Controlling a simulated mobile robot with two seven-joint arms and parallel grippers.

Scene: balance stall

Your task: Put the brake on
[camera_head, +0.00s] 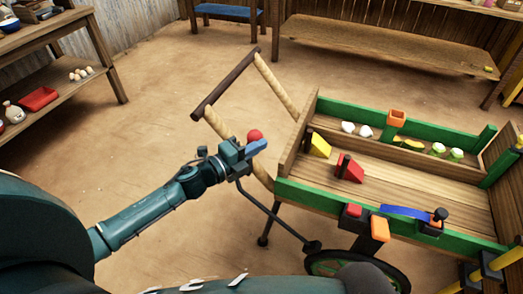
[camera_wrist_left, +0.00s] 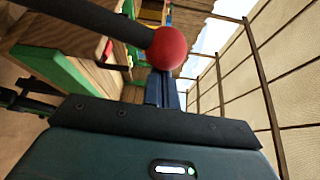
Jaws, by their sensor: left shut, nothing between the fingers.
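The cart's brake lever is a thin black rod (camera_head: 268,212) that rises from beside the wheel and tilts left toward my gripper. Its end carries a red ball knob (camera_head: 254,135). My left gripper (camera_head: 257,147) is shut and empty, with its blue fingers right by the knob. In the left wrist view the red knob (camera_wrist_left: 167,47) is close in front of the shut fingers (camera_wrist_left: 161,88), and the dark rod (camera_wrist_left: 85,20) runs off to the upper left. I cannot tell whether fingers and knob touch. My gripper hides part of the rod in the head view. My right gripper is not in view.
The wooden cart with green rails (camera_head: 300,190) stands right, holding a yellow block (camera_head: 320,145) and a red block (camera_head: 350,168). Its handle (camera_head: 225,85) rises behind my gripper. A wheel (camera_head: 350,266) sits below. Shelves (camera_head: 60,87) stand left; the floor between is clear.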

